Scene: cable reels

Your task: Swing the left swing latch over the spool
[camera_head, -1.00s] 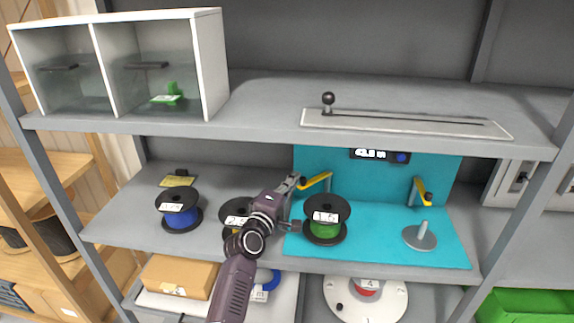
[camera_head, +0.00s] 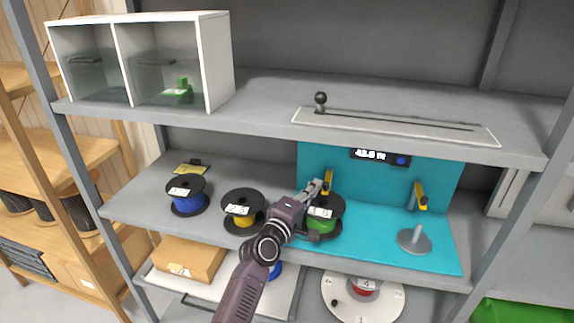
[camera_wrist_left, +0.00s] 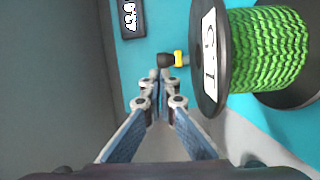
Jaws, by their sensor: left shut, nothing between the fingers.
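The left swing latch (camera_head: 328,181) is a yellow bar by the teal back panel, behind the green spool. It points roughly forward. In the wrist view its yellow part and black end (camera_wrist_left: 181,59) show beside the spool's flange. The green spool (camera_head: 319,225) with black flanges and a white label stands upright on the teal mat; the wrist view shows its green winding (camera_wrist_left: 262,48). My left gripper (camera_head: 319,187) is shut and empty, at the spool's upper left beside the latch. Its fingertips (camera_wrist_left: 160,84) are close to the latch end; contact is unclear. My right gripper is out of view.
A second yellow latch (camera_head: 420,195) and an empty grey spindle (camera_head: 415,240) are at the right of the mat. Yellow (camera_head: 243,210) and blue (camera_head: 187,196) spools stand left. The upper shelf (camera_head: 265,117) hangs above; a display (camera_head: 380,156) is on the panel.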

